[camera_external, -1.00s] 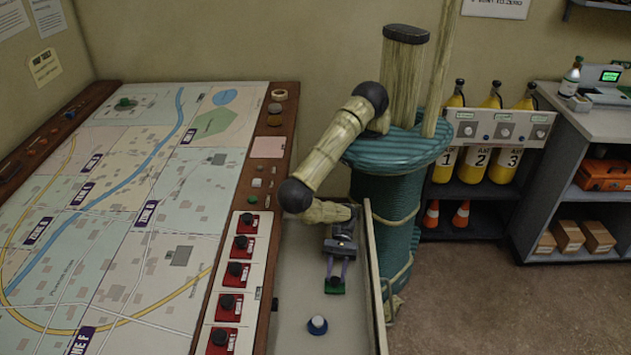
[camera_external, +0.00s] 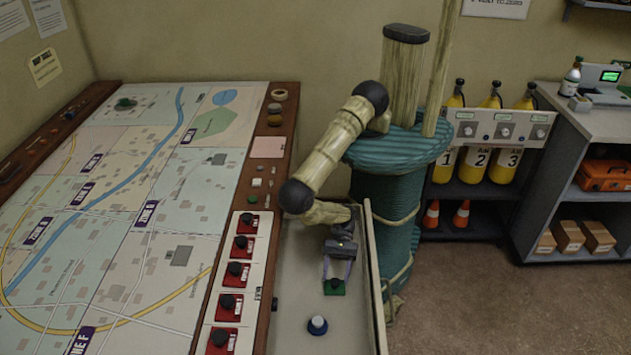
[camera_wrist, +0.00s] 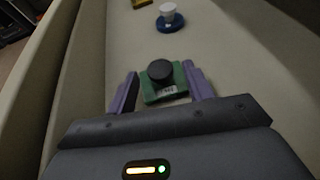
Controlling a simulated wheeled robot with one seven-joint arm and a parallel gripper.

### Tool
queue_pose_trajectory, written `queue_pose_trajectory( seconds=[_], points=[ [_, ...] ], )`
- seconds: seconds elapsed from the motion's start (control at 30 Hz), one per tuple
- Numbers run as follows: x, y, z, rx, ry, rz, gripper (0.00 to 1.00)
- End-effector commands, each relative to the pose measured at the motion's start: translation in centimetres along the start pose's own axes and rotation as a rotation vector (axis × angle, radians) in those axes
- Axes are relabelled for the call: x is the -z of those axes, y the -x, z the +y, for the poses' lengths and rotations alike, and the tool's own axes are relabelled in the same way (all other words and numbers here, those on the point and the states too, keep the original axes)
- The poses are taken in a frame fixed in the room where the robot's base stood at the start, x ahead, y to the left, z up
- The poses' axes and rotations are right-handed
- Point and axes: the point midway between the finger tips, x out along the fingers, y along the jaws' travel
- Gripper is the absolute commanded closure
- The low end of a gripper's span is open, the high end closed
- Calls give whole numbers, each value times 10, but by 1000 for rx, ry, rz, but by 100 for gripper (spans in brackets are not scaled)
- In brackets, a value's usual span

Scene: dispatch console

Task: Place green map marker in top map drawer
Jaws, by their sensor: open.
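A green map marker with a black knob (camera_external: 334,288) rests on the floor of the open drawer (camera_external: 290,310) beside the map table. In the wrist view the green marker (camera_wrist: 164,83) sits between the tips of my two purple fingers. My gripper (camera_external: 337,276) is open inside the drawer and reaches down around the marker. Small gaps seem to show between the fingers and the marker's sides, so it is not clasped. The gripper also shows in the wrist view (camera_wrist: 163,92).
A blue round marker with a white knob (camera_external: 317,325) stands in the drawer near the green one. The drawer's right wall (camera_external: 376,290) is close to my arm. The rest of the drawer floor is mostly clear.

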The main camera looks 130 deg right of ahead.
Motion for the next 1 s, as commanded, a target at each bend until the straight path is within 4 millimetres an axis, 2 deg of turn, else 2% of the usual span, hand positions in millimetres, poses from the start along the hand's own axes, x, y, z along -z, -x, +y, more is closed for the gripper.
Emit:
queue_pose_trajectory(
  seconds=[0.17, 0.4, 0.8, 1.0],
  points=[
    [-4, 27, 0, 4, -5, 5, 49],
    [-5, 51, 0, 4, -4, 3, 49],
    [-53, 68, -2, 4, -3, 0, 49],
    [-65, 73, -2, 2, -2, 0, 49]
  ],
)
